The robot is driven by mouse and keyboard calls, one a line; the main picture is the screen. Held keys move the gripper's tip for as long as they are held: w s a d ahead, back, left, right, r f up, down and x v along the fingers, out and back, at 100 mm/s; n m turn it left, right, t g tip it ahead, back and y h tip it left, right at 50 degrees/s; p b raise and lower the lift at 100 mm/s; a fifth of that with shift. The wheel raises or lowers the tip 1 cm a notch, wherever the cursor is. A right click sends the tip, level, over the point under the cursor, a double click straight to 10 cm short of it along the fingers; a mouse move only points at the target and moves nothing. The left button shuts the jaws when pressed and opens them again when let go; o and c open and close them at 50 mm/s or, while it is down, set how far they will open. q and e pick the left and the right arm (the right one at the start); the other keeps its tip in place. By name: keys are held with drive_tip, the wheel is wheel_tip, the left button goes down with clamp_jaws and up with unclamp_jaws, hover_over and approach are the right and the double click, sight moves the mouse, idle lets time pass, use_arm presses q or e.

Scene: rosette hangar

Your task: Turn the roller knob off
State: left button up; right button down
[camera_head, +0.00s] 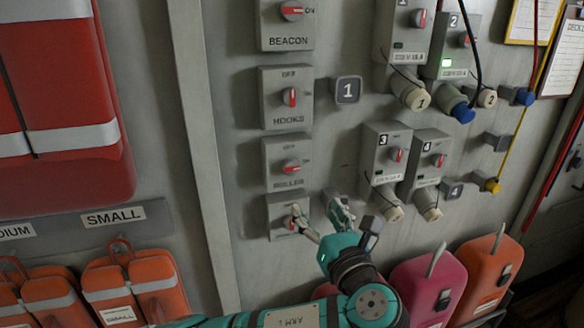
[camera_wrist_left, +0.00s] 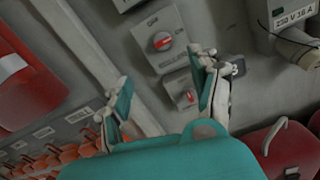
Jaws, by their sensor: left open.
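The roller box (camera_head: 270,180) is a grey wall switch with "ROLLER" printed under its red knob (camera_head: 291,166). The knob's handle lies sideways, toward the ON mark on its right; OFF is printed above it. In the left wrist view the roller knob (camera_wrist_left: 162,41) shows above and between my fingers, apart from them. My left gripper (camera_head: 316,206) is open and empty, below and slightly right of the roller knob. It is in front of a lower switch box (camera_head: 275,205), whose label is hidden in the head view. My right gripper is not in view.
The hooks switch (camera_head: 290,97) is above the roller box, its knob upright; the beacon switch (camera_head: 291,11) is higher. Right are a number 1 plate (camera_head: 347,90) and sockets with plugs (camera_head: 381,150). Orange and pink cases (camera_head: 437,280) stand below. A wall rib (camera_head: 200,130) runs left.

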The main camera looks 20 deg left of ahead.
sight(292, 170)
use_arm(q)
drive_tip(key=p+x, duration=0.5)
drive_tip(key=x, duration=1.1)
drive_tip(key=shift+w+d, duration=0.15)
drive_tip(key=shift+d, duration=0.05)
drive_tip(key=shift+w+a, duration=0.15)
drive_tip(key=shift+w, duration=0.05)
drive_tip(key=shift+w+a+f, duration=0.1)
drive_tip(key=shift+w+a, duration=0.05)
drive_tip(key=shift+c, duration=1)
drive_tip(key=c, duration=1)
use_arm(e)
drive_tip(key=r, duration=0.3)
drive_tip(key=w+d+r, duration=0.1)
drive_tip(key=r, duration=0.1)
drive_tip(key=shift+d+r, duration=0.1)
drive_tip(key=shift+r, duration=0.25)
